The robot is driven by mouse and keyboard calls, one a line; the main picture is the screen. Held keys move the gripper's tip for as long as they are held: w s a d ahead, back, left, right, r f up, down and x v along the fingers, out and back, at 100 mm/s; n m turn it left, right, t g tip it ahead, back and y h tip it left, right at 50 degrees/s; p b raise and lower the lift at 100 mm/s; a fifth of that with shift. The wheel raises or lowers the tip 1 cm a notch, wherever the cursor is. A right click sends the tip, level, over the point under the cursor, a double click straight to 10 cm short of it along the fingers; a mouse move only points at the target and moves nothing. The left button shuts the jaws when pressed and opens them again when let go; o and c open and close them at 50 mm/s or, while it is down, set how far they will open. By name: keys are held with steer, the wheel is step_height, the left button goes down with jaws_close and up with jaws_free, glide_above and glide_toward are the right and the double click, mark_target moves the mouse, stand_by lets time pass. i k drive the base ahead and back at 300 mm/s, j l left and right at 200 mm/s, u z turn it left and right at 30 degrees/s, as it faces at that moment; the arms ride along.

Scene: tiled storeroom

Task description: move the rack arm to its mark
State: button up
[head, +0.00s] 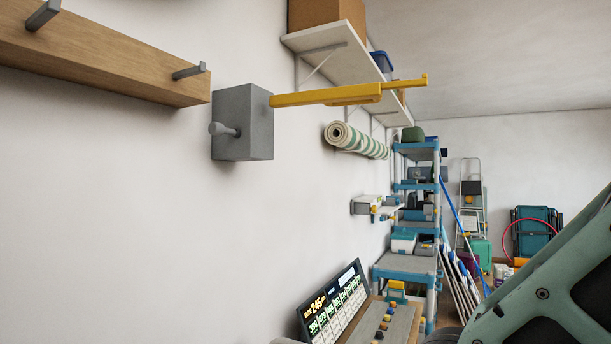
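The rack arm (330,96) is a long yellow bar reaching out to the right from a grey block (243,122) on the white wall. It is close to level, with a small upturned tip at its far end and a thicker piece along its underside. A grey knob (224,130) sticks out of the block's left face. I cannot make out a mark for the arm in this view. My gripper is not in view; only a pale green link of my arm shows at the lower right, apart from the rack arm.
A wooden rail (95,60) with grey pegs runs along the wall at upper left. A white shelf (345,65) with a cardboard box (327,15) hangs behind the rack arm. A rolled striped mat (355,140), a display panel (334,303) and a blue-grey shelving unit (405,265) stand beyond.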

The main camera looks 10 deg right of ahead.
mark_target(369, 93)
steer(key=k, duration=1.15)
steer(key=k+u, duration=0.1)
steer(key=u, duration=1.75)
steer(key=l+u, duration=0.3)
steer(key=l, duration=0.25)
steer(key=k+l+u, duration=0.1)
steer(key=l+u, duration=0.2)
steer(key=l, duration=0.3)
steer(key=k+l+u, duration=0.1)
steer(key=l+u, duration=0.2)
steer(key=l, duration=0.25)
steer(key=k+l, duration=0.15)
steer(key=l, duration=0.4)
steer(key=k+l, duration=0.15)
steer(key=l, duration=0.4)
steer(key=k+l, duration=0.15)
steer(key=l, duration=0.4)
steer(key=k+l, duration=0.15)
steer(key=l, duration=0.4)
steer(key=k+l, duration=0.15)
steer(key=l, duration=0.4)
steer(key=k+l, duration=0.1)
steer(key=l, duration=0.45)
steer(key=k+l, duration=0.15)
steer(key=l, duration=0.4)
steer(key=k+l, duration=0.15)
steer(key=l, duration=0.4)
